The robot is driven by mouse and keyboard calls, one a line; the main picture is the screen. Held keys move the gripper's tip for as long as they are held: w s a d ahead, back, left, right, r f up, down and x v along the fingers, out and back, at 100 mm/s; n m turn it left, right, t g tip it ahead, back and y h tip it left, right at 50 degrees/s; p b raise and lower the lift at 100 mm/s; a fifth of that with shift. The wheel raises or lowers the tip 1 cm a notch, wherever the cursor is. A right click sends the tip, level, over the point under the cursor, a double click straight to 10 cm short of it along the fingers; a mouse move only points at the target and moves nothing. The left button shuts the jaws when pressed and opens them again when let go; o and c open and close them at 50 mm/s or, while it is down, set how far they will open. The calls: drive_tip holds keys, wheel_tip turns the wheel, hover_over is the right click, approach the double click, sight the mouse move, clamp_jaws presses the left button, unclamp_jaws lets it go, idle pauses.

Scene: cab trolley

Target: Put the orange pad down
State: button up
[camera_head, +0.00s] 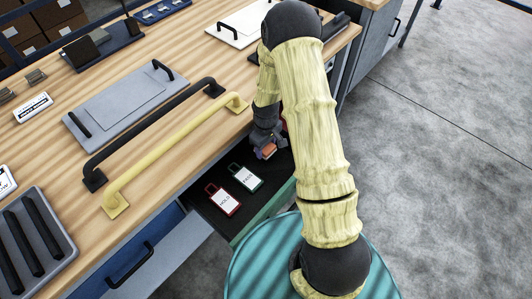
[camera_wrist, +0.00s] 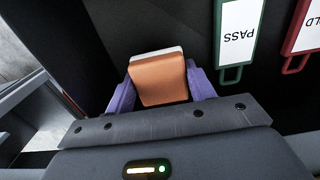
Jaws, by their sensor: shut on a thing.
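The orange pad (camera_wrist: 158,80) with a pale far edge is between the purple fingers of my gripper (camera_wrist: 160,86) in the wrist view. The fingers are shut on its two sides. In the head view, the pad (camera_head: 268,150) shows as a small orange patch at the end of my gripper (camera_head: 265,147), partly hidden by the hand. My gripper is over the inner part of an open dark drawer (camera_head: 272,187), beside the bench edge. I cannot tell whether the pad touches the drawer floor.
A green PASS tag (camera_head: 246,177) and a red HOLD tag (camera_head: 224,200) lie in the drawer. The bench (camera_head: 215,135) carries a yellow handle bar (camera_head: 175,150), a black handle bar (camera_head: 150,130) and a grey panel (camera_head: 120,105). Drawer floor beside the tags is bare.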

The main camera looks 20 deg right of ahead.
sight(266, 153)
drive_tip(key=shift+f, duration=0.1)
drive_tip(key=shift+f, duration=1.95)
drive_tip(key=shift+f, duration=0.25)
drive_tip(key=o, duration=1.1)
drive_tip(key=shift+s, duration=0.1)
drive_tip(key=shift+a, duration=0.1)
wheel_tip(266, 153, up, 12)
drive_tip(key=shift+r+p, duration=0.25)
drive_tip(key=shift+p, duration=0.05)
